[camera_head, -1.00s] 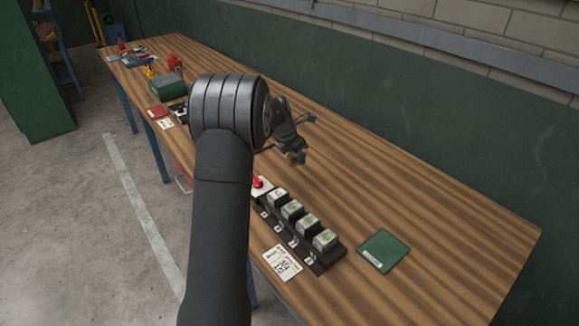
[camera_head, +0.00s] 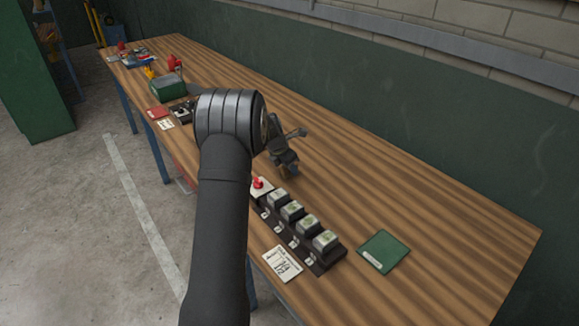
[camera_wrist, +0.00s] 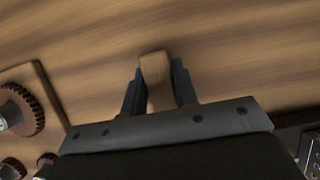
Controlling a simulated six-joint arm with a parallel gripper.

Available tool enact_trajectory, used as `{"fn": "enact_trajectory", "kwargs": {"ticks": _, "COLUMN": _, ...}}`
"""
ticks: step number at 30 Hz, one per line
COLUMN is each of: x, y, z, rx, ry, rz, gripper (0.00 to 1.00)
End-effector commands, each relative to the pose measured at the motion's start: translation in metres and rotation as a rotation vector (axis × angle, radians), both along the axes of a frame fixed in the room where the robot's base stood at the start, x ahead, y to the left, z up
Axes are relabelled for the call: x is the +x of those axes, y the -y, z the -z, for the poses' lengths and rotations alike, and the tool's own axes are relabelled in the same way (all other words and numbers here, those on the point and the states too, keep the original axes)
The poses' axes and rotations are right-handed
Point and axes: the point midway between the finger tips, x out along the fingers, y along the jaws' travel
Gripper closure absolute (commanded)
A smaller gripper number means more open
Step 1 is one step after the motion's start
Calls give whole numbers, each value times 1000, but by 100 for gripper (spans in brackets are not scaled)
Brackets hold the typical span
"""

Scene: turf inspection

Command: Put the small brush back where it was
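My gripper (camera_head: 288,168) is above the middle of the table, right of my arm's large grey joint. In the wrist view, its two dark fingers (camera_wrist: 158,88) are shut on a tan, wood-coloured piece, which looks like the handle of the small brush (camera_wrist: 156,68). The brush's bristles cannot be made out. The wooden table top (camera_wrist: 240,50) lies beyond the fingertips; I cannot tell whether the brush touches it. In the head view the held piece is too small and dark to make out well.
A black rack of several turf blocks (camera_head: 308,222) stands near the front edge, with a red button (camera_head: 258,183) at its end. A green pad (camera_head: 383,251) and a card (camera_head: 282,264) lie close by. A wooden board with brown ridged knobs (camera_wrist: 28,100) shows left in the wrist view.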

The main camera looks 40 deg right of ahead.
Motion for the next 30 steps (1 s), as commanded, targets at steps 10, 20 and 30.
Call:
{"fn": "enact_trajectory", "kwargs": {"ticks": 10, "x": 0, "y": 0, "z": -1, "rx": 0, "ry": 0, "rz": 0, "gripper": 53}}
{"fn": "enact_trajectory", "kwargs": {"ticks": 20, "x": 1, "y": -14, "z": -38, "rx": -3, "ry": 3, "rz": -1, "gripper": 53}}
{"fn": "enact_trajectory", "kwargs": {"ticks": 30, "x": 0, "y": -40, "z": -99, "rx": 0, "ry": 1, "rz": -2, "gripper": 53}}
